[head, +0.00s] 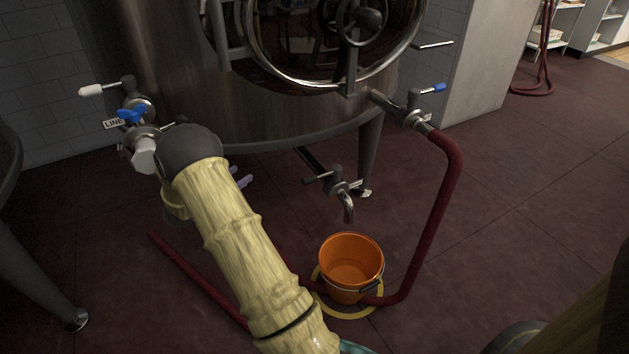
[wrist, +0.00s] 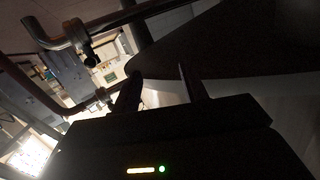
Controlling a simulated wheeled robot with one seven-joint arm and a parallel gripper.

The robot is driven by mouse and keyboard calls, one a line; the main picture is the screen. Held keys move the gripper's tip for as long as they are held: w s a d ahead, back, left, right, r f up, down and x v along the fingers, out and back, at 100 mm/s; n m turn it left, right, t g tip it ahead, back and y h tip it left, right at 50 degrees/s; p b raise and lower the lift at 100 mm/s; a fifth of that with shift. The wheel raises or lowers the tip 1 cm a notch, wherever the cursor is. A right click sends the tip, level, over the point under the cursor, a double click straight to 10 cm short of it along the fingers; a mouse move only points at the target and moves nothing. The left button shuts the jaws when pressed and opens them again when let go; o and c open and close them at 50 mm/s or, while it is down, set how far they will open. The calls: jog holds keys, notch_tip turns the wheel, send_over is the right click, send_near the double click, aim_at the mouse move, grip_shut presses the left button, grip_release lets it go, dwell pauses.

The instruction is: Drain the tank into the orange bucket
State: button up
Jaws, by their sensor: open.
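The steel tank (head: 290,120) stands on legs at the back of the head view. A drain pipe under it carries a dark-handled valve (head: 338,184) and a down-bent spout (head: 348,208). The orange bucket (head: 352,262) stands upright on the floor below the spout, and its visible inside looks empty. No stream shows. My gripper (wrist: 158,88) is open, with nothing seen between its fingers. My arm largely hides it in the head view, left of the drain valve. In the wrist view, a bent metal pipe (wrist: 125,17) with a valve lies beyond the fingers, apart from them.
A red hose (head: 441,210) runs from the blue-handled valve (head: 418,108) down to the floor by the bucket. A yellow ring (head: 325,308) lies around the bucket's base. A white-handled valve (head: 105,89) and blue knob (head: 131,114) sit at the left.

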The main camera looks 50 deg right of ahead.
aim_at(315, 179)
jog(key=s+d+f+m+g+h, duration=0.1)
jog(key=s+f+m+g, duration=0.3)
jog(key=s+g, duration=0.4)
jog(key=shift+d+f+m+g+h, duration=0.35)
jog(key=shift+f+g+h, duration=0.1)
jog(key=shift+g, duration=0.15)
jog(key=b+x, duration=0.3)
jog(key=x, duration=0.5)
jog(key=b+x, duration=0.3)
jog(key=x, duration=0.5)
jog(key=shift+w+d+f+b, duration=0.1)
jog(key=shift+f+b, duration=0.15)
jog(key=shift+b, duration=0.1)
jog(key=shift+d+r, duration=0.1)
jog(key=shift+d, duration=0.5)
grip_shut()
